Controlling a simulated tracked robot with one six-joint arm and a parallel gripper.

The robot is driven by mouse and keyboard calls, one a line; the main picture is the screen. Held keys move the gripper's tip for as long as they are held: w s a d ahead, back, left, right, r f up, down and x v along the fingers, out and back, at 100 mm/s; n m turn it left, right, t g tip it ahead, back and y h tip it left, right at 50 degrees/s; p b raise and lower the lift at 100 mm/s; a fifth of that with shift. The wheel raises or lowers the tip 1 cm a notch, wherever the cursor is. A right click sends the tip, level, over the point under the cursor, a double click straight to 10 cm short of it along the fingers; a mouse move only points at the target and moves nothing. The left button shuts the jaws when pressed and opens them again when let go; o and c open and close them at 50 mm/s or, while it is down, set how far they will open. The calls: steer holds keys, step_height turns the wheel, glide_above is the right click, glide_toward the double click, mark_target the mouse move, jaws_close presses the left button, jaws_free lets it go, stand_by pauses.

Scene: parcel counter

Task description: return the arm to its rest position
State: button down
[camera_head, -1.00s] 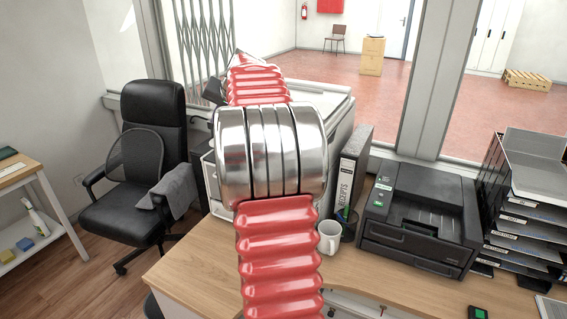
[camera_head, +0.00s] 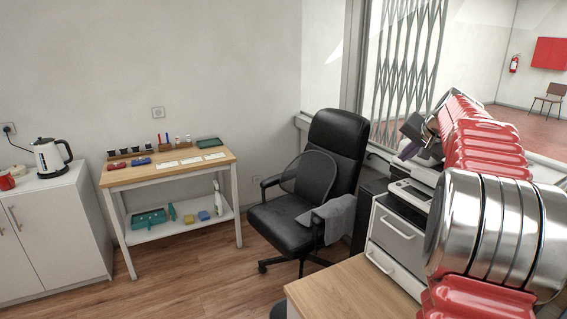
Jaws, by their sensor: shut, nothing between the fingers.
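My arm, with red ribbed sleeves and a polished metal joint, reaches up along the right side of the head view. My gripper (camera_head: 408,146) is a small dark shape at the arm's far end, above the grey machine by the window. It is shut and holds nothing. The fingers are small and partly dark in the picture. My arm hides much of the desk and the machine behind it.
The wooden desk (camera_head: 340,296) is at the lower right, beside a grey machine (camera_head: 396,243). A black office chair (camera_head: 338,150) with a grey cloth (camera_head: 336,215) stands left of it. A side table (camera_head: 189,171) and a white cabinet (camera_head: 62,235) with a kettle (camera_head: 47,157) line the wall. The floor between is clear.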

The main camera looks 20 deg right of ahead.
steer(key=s+a+f+n+g+y, duration=0.1)
steer(key=s+a+n, duration=0.2)
steer(key=a, duration=1.2)
steer(key=s+a+f+n+y, duration=0.1)
steer(key=s+a+n, duration=0.2)
steer(key=a, duration=1.2)
steer(key=s+a+f+n+g, duration=0.1)
steer(key=s+a+f+n, duration=0.2)
steer(key=s+a+f, duration=0.3)
steer(key=s+a+f+n+g+y, duration=0.1)
steer(key=s+a+f+n, duration=0.2)
steer(key=s+a+f, duration=0.4)
steer(key=s+a, duration=0.5)
steer(key=s, duration=0.3)
steer(key=shift+a+n, duration=0.3)
steer(key=shift+n, duration=0.1)
steer(key=shift+s, duration=0.15)
